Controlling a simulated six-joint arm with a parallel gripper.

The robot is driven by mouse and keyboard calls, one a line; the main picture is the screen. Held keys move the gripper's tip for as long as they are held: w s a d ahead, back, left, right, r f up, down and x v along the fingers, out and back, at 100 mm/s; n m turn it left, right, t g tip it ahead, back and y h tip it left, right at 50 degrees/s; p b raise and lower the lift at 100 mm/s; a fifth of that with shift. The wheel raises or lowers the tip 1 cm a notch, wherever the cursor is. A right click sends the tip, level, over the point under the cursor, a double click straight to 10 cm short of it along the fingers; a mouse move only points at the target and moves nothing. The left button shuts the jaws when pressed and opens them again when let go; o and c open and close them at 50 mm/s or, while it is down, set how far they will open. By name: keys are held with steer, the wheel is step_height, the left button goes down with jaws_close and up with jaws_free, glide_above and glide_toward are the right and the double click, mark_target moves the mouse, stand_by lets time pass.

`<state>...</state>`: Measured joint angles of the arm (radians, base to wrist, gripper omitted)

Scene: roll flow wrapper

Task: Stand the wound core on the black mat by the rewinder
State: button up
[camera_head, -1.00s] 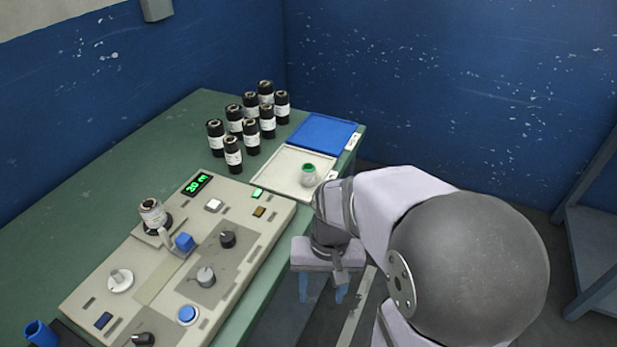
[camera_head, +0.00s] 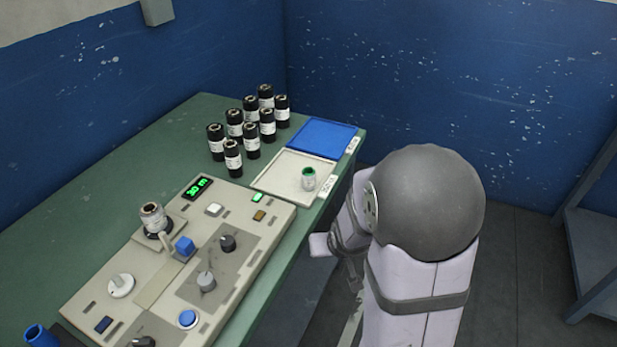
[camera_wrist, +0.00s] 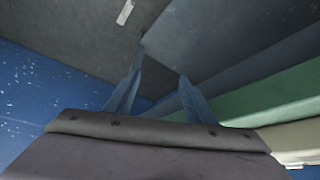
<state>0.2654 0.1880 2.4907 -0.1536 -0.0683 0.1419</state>
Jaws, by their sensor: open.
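A small roll with a pale body and brown core top (camera_head: 153,218) stands upright on the rewinder panel (camera_head: 125,262), probably the wound core on its spindle. My gripper (camera_wrist: 155,92) is open and empty in the wrist view, pointing at grey floor off the bench. In the head view its fingers are hidden.
Several black-ended rolls with white labels (camera_head: 233,158) stand behind the panel. A blue tray (camera_head: 322,137) lies beside the white one. The green bench (camera_head: 62,240) is clear on the left.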

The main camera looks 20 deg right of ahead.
mark_target(312, 177)
steer(key=w+d+r+m+t+h+p, duration=0.1)
steer(key=w+d+r+m+t, duration=0.1)
steer(key=w+d+t, duration=0.3)
steer(key=w+d+r+m+t+h, duration=0.1)
steer(key=w+d+r+t, duration=0.15)
steer(key=d, duration=0.45)
steer(key=w+a+r+n+t+y, duration=0.1)
steer(key=a+r+n+y, duration=0.1)
steer(key=a, duration=0.1)
steer(key=w+a+r+n+t+y+b, duration=0.1)
steer(key=a+r+n+t+y, duration=0.1)
steer(key=a+n, duration=0.1)
steer(key=w+a+r+n+t+y, duration=0.1)
steer(key=a+r+n+y, duration=0.1)
steer(key=a, duration=0.2)
steer(key=shift+a+r+t+b, duration=0.25)
steer(key=shift+a+r+b, duration=0.1)
steer(key=shift+a, duration=0.05)
steer(key=shift+w+a+f+p, duration=0.1)
steer(key=shift+w+a+p, duration=0.15)
steer(key=shift+w, duration=0.95)
steer(key=shift+w+a+f+p, duration=0.15)
steer(key=shift+w+a+p, duration=0.1)
steer(key=shift+w, duration=0.95)
steer(key=shift+w+a+f+p, duration=0.1)
steer(key=shift+w+a+p, duration=0.15)
steer(key=shift+w, duration=0.95)
steer(key=shift+d, duration=0.1)
steer(key=c, duration=1.2)
steer(key=shift+r, duration=0.15)
